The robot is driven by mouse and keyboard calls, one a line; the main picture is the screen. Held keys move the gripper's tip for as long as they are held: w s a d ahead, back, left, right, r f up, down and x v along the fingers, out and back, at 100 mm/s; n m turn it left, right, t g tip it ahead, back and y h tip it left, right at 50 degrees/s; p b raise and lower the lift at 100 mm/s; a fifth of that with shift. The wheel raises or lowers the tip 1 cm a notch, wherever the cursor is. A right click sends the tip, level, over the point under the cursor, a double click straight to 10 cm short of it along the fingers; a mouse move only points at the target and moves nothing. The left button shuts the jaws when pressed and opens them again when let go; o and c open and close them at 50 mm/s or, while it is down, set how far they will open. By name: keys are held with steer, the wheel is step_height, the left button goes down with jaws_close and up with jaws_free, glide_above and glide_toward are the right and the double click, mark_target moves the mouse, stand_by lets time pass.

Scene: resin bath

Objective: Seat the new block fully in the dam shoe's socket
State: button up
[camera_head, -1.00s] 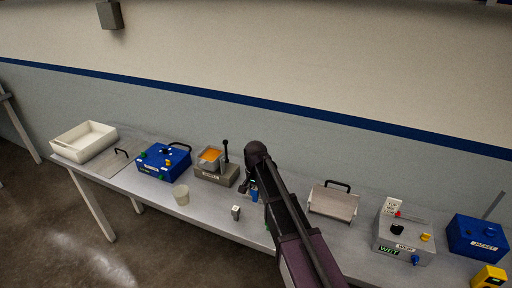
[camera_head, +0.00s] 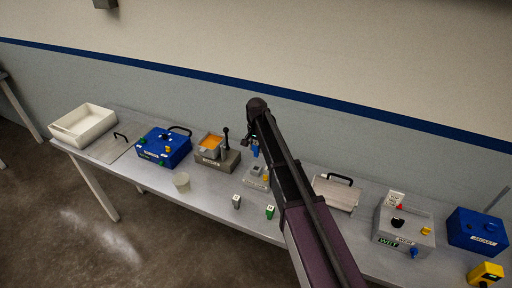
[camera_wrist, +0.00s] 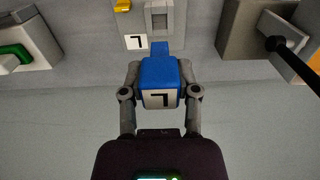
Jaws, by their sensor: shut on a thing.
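My gripper (camera_wrist: 159,78) is shut on a blue block (camera_wrist: 160,98) with a dark mark on a pale label. In the wrist view the shoe (camera_wrist: 173,43) is at the top edge, cut off, with a rectangular socket recess and a marked label. The block is outside the socket; its small blue end points toward the shoe. The gap between them is hard to judge.
A handled tray (camera_head: 336,193) is to the right.

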mark_target(256, 156)
steer(key=shift+f+b, duration=2.85)
steer(key=shift+f+b, duration=2.1)
stand_by(0.5)
steer(key=o, duration=1.1)
steer(key=shift+r, duration=0.2)
